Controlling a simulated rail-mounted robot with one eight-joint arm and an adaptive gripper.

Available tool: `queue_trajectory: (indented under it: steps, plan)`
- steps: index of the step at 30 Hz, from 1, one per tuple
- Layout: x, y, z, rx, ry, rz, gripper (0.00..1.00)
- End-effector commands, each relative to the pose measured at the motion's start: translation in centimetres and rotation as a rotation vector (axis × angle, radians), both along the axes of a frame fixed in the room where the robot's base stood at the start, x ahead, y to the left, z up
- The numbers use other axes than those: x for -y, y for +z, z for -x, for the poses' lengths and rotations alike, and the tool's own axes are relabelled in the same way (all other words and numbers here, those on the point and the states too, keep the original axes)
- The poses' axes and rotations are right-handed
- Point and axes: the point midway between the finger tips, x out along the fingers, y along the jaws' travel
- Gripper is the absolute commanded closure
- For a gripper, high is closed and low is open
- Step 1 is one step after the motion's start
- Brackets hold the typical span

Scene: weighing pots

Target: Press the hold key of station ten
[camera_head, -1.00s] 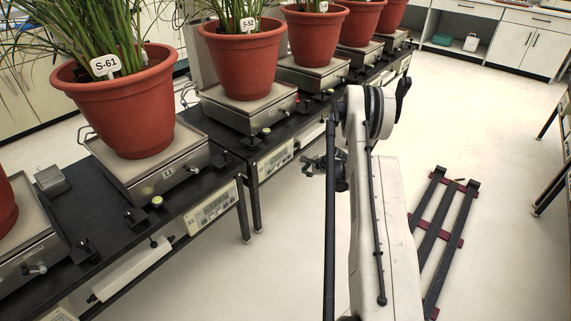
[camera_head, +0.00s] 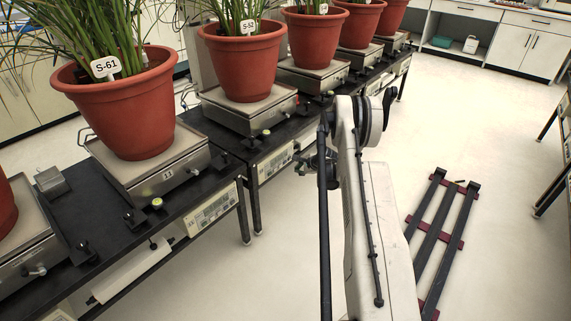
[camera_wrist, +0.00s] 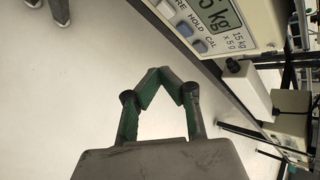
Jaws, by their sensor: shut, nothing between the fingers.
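In the wrist view a pale indicator panel (camera_wrist: 245,38) shows a display and a column of keys. The hold key (camera_wrist: 184,29) sits between the key marked CAL (camera_wrist: 201,46) and one whose label is cut to RE. My gripper (camera_wrist: 168,72) is shut and empty, its fingertips together below and left of the keys, apart from them in the picture. In the head view my gripper (camera_head: 318,160) is partly hidden by my arm, right of the panel (camera_head: 275,162) on the second bench. I cannot read a station number on that panel.
A nearer scale (camera_head: 165,175) marked 11 carries pot S-61 (camera_head: 118,115); its panel (camera_head: 212,208) hangs below the bench edge. Pot S-52 (camera_head: 243,65) stands on the scale behind. A dark rack (camera_head: 440,230) lies on the floor at right. Open floor surrounds it.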

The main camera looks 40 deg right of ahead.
Motion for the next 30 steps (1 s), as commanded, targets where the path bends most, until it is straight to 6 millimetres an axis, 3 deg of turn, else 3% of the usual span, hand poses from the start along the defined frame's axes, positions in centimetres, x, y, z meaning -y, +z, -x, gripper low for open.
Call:
queue_trajectory:
  steps: [6,12,30]
  plan:
    - [-0.6,0.0,-2.5,0.001,0.001,0.0,1.0]
    - [-0.9,0.0,-3.7,0.0,0.0,0.0,1.0]
    - [-1.0,0.0,-3.9,0.001,0.0,0.0,1.0]
